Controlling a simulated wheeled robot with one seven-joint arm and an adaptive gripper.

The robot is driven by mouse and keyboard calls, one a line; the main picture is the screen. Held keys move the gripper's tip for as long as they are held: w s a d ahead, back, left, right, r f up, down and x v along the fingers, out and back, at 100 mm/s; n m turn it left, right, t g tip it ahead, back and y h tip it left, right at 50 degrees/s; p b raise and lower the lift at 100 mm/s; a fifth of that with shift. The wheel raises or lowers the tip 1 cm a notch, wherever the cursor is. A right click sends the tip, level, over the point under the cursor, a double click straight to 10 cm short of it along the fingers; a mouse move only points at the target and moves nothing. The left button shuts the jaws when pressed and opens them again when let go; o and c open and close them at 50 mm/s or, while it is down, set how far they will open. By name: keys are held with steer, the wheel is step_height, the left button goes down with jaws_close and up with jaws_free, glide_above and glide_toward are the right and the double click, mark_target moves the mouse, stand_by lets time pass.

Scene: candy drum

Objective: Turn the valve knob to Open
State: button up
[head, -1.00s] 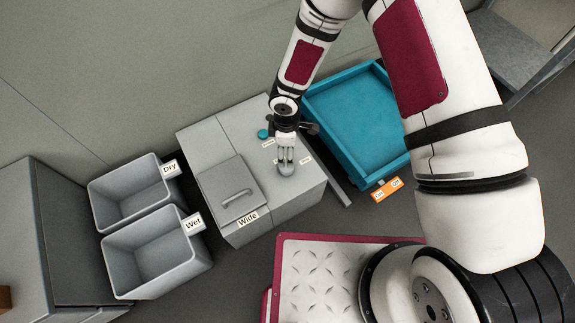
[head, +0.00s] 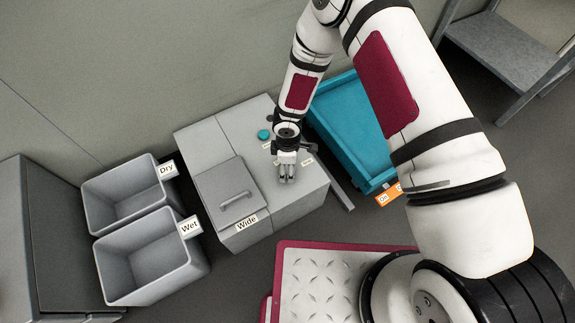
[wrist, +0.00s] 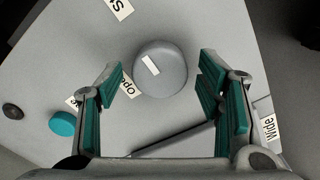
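The valve knob (wrist: 166,82) is a round grey cap on the top of the grey machine (head: 238,131). A white mark (wrist: 151,65) lies slanted on it, off its centre. A label reading "Open" (wrist: 128,86) is just left of the knob, partly covered by a fingertip. Another label (wrist: 119,8), cut off by the frame, starts with "S". My gripper (wrist: 163,76) is open, pointing down, with one teal-padded finger on each side of the knob and gaps showing between. In the head view my gripper (head: 287,178) is above the machine's top and mostly hides the knob.
A teal button (wrist: 62,123) and a dark round part (wrist: 12,111) are on the same top. The lid (head: 222,190) has a handle and a "Wide" label. Two grey bins (head: 112,222) (head: 196,262), "Dry" and "Wet", stand left. A blue tray (head: 355,115) stands right.

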steer(key=c, duration=0.9)
steer(key=shift+n, duration=0.4)
steer(key=n+p, duration=0.1)
steer(key=n, duration=0.2)
steer(key=shift+n, duration=0.3)
steer(key=n+p, duration=0.1)
steer(key=n, duration=0.3)
steer(key=shift+n, duration=0.3)
steer(key=n+p, duration=0.1)
steer(key=n, duration=0.3)
steer(key=shift+n+p, duration=0.6)
steer(key=shift+n, duration=1.9)
